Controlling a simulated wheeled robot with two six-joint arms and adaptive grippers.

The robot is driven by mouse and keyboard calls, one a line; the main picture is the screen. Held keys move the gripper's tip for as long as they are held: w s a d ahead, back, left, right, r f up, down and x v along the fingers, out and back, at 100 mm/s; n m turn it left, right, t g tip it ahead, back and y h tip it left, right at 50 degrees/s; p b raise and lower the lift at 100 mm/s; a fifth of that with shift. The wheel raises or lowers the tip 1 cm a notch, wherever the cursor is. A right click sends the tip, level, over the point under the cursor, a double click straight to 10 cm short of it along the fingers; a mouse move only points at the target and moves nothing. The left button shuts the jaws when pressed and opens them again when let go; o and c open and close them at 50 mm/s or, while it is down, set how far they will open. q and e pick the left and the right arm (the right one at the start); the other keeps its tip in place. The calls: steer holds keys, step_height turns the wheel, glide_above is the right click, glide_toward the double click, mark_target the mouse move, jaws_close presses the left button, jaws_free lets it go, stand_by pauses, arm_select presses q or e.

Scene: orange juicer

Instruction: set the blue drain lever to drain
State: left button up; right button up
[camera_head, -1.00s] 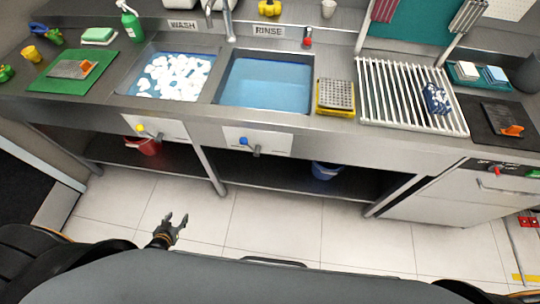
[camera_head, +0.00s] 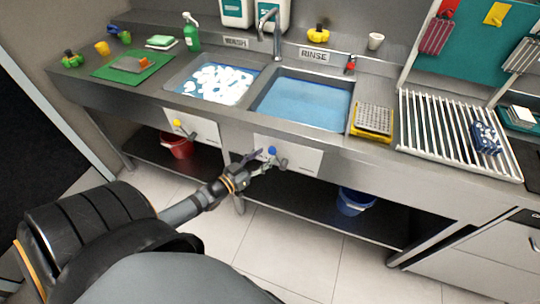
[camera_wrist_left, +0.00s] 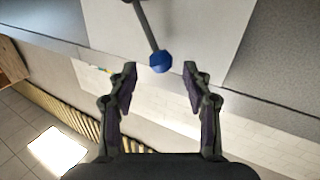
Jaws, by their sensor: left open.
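The blue drain lever (camera_head: 273,152) is on a white panel under the rinse basin (camera_head: 303,101). Its blue knob also shows in the left wrist view (camera_wrist_left: 160,62), at the end of a grey rod. My left gripper (camera_head: 262,162) is open right by the lever in the head view. In the left wrist view its two fingers (camera_wrist_left: 160,85) stand on either side, with the knob just past the gap between the fingertips. Whether a finger touches the knob I cannot tell. My right gripper is not in view.
A yellow-knobbed lever (camera_head: 178,123) is on the left panel under the wash basin (camera_head: 173,84). A red bucket (camera_head: 177,147) and a blue bucket (camera_head: 354,202) stand on the lower shelf. A steel frame leg is below my gripper.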

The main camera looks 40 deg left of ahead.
arm_select(q)
steer(key=shift+b+x, duration=0.5)
steer(key=shift+x, duration=1.1)
jaws_close()
